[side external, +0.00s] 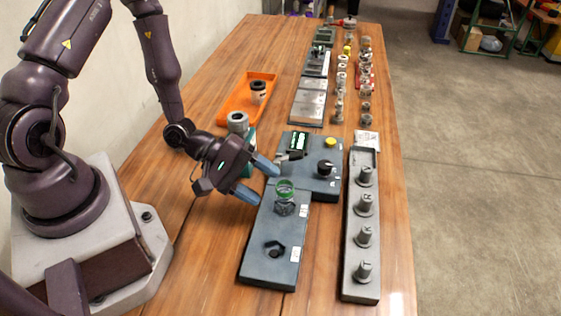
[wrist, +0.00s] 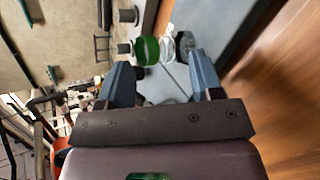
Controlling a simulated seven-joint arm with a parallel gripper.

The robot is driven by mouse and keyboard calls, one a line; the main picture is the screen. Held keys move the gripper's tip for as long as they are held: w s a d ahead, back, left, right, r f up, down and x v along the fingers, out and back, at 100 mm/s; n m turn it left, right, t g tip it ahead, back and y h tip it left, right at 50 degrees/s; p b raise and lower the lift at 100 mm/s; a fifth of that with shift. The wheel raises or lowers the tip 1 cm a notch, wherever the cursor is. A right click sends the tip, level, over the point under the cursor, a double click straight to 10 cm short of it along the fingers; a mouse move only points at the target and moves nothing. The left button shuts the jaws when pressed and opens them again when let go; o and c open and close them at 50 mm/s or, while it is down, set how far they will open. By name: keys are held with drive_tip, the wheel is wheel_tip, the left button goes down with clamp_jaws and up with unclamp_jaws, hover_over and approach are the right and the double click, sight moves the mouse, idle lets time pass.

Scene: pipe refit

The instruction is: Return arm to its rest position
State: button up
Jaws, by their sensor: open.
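My gripper (side external: 256,181) is open, with its two blue fingers apart, above the near dark fixture plate (side external: 272,237). In the wrist view my gripper (wrist: 163,82) shows both fingers spread. I cannot tell from the views whether a finger touches the part; nothing appears clamped.
A second dark panel (side external: 322,185) with a black knob and yellow button adjoins the plate. A grey rack (side external: 360,275) with several upright pegs stands to the right. An orange tray (side external: 240,104) and several metal fittings lie farther back. Bare wood lies left of the plate.

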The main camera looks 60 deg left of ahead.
drive_tip(key=m, duration=0.1)
drive_tip(key=m+y, duration=0.1)
drive_tip(key=r+m+g, duration=0.1)
drive_tip(key=shift+w+a, duration=0.25)
drive_tip(key=shift+w, duration=0.05)
drive_tip(key=a+r+m+g+y, duration=0.1)
drive_tip(key=a+r+m+y, duration=0.85)
drive_tip(key=r, duration=0.35)
drive_tip(key=s+d+v, duration=0.1)
drive_tip(key=v, duration=0.7)
drive_tip(key=s+d+f+v, duration=0.1)
drive_tip(key=v, duration=0.7)
drive_tip(key=shift+s+m+h, duration=0.45)
drive_tip(key=shift+s, duration=0.05)
